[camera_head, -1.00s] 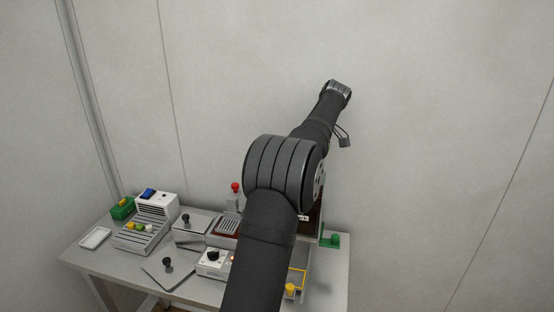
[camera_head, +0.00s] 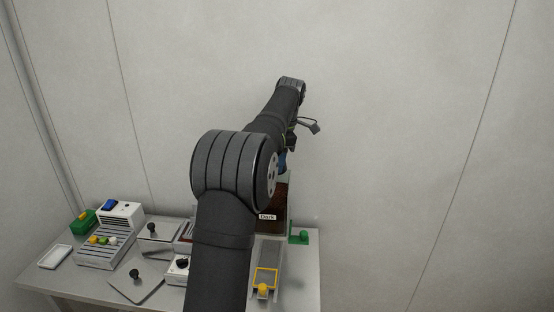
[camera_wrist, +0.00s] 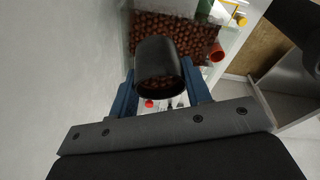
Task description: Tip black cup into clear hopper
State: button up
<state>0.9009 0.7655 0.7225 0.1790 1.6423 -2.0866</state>
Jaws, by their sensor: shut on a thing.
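My gripper (camera_wrist: 161,78) has blue fingers and is shut on the black cup (camera_wrist: 157,50) in the wrist view. The cup's mouth faces the wrist camera, and brown pieces show inside it. Behind the cup is a clear-sided container of brown pieces (camera_wrist: 193,36), which looks like the clear hopper. In the head view it stands at the table's right part as a dark-brown-filled box (camera_head: 279,199), partly hidden by my arm. My gripper (camera_head: 283,160) shows there as a small blue patch above the box. The cup cannot be made out in the head view.
A label (camera_head: 267,217) sits on the box's front. The wall is close behind.

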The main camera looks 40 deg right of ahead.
jog(key=h, duration=0.5)
jog(key=shift+a+r+h, duration=0.15)
jog(key=shift+a+h, duration=0.1)
jog(key=shift+h, duration=0.05)
jog(key=h, duration=0.4)
jog(key=shift+a+f+n+h, duration=0.2)
jog(key=shift+a+n+h, duration=0.1)
jog(key=shift+n, duration=0.1)
jog(key=shift+a+f+n+t+h, duration=0.1)
jog(key=shift+a+h, duration=0.05)
jog(key=shift+h, duration=0.85)
jog(key=shift+a+f+n+t+h, duration=0.1)
jog(key=shift+a+h, duration=0.1)
jog(key=shift+h, duration=0.8)
jog(key=shift+a+f+n+t+h, duration=0.1)
jog(key=shift+a+h, duration=0.05)
jog(key=shift+h, duration=0.85)
jog(key=shift+a+t+h, duration=0.2)
jog(key=shift+a+h, duration=0.05)
jog(key=shift+h, duration=0.75)
jog(key=shift+a+t+h, duration=0.2)
jog(key=shift+h, duration=0.8)
jog(key=shift+r, duration=0.1)
